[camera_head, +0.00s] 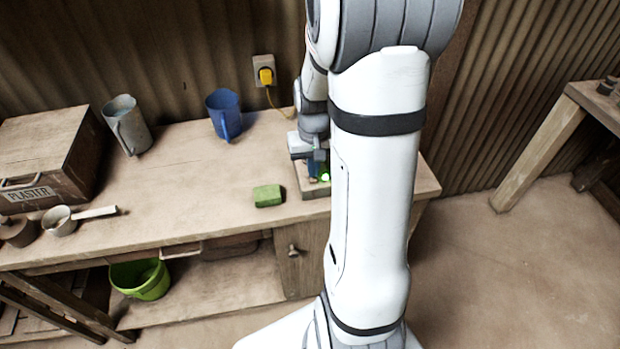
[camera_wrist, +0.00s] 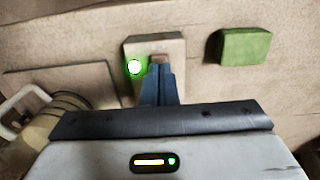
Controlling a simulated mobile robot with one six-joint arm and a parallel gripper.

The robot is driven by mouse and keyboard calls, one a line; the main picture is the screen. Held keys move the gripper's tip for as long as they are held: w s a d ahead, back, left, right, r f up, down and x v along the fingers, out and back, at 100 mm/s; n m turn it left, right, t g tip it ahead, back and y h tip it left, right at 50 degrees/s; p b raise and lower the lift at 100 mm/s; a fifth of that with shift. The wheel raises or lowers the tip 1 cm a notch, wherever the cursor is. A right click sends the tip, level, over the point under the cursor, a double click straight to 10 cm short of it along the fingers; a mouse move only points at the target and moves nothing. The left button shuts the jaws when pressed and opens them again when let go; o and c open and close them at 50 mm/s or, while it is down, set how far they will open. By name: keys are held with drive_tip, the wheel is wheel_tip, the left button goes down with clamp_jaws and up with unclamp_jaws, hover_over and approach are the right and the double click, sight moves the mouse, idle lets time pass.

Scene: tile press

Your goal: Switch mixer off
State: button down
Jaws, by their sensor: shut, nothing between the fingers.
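A small pale box with a glowing green light (camera_wrist: 134,67) and a brownish switch piece (camera_wrist: 158,58) lies on the bench in the wrist view. In the head view its light (camera_head: 325,177) shows beside my arm, which hides much of the box (camera_head: 303,182). My gripper (camera_wrist: 160,66) is shut and empty, with its blue fingertips over the box at the switch piece. I cannot tell whether they touch it. A rounded container with a pale handle (camera_wrist: 22,110) shows partly at the left of the wrist view; I cannot tell whether it belongs to the mixer.
A green block (camera_head: 268,196) lies left of the box on the workbench (camera_head: 190,190). A blue jug (camera_head: 223,114), grey jug (camera_head: 128,124), ladle (camera_head: 60,221) and plaster chest (camera_head: 45,150) stand further left. A yellow plug (camera_head: 265,76) is in the wall socket.

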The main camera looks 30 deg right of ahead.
sight(312, 180)
drive_tip(key=shift+f+b, duration=0.8)
drive_tip(key=shift+f, duration=0.2)
idle(0.6)
drive_tip(key=shift+r, duration=0.1)
drive_tip(key=shift+r+p, duration=2.65)
drive_tip(key=shift+r, duration=0.85)
drive_tip(key=s+a+r+n+t, duration=0.3)
drive_tip(key=s+a+r, duration=0.9)
drive_tip(key=shift+s+a+r, duration=0.35)
drive_tip(key=shift+s+a, duration=0.05)
